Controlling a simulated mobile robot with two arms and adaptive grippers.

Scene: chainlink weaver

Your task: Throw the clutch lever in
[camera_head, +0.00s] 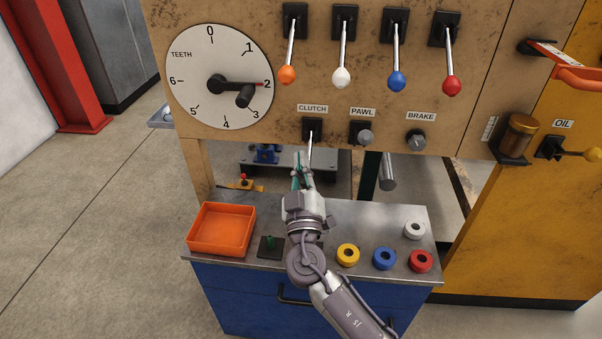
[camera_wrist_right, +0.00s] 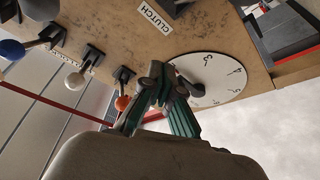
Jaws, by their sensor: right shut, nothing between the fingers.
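The clutch lever (camera_head: 310,145) is a pale rod that hangs down from a black mount (camera_head: 312,127) under the CLUTCH label (camera_head: 312,108). The CLUTCH label also shows in the wrist view (camera_wrist_right: 155,17). My right gripper (camera_head: 303,170) points up at the panel from below, just under the lever's lower end. Its teal fingers are shut and empty. The lever's end is partly hidden by the fingertips, and I cannot tell whether they touch. The fingers (camera_wrist_right: 160,82) also show in the wrist view, before the panel. My left gripper is not in view.
Above are levers with orange (camera_head: 287,75), white (camera_head: 341,77), blue (camera_head: 397,81) and red (camera_head: 452,86) knobs. The PAWL (camera_head: 365,137) and BRAKE (camera_head: 417,142) knobs sit to the right. Below, the bench (camera_head: 320,221) holds an orange tray (camera_head: 190,245) and several coloured rings.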

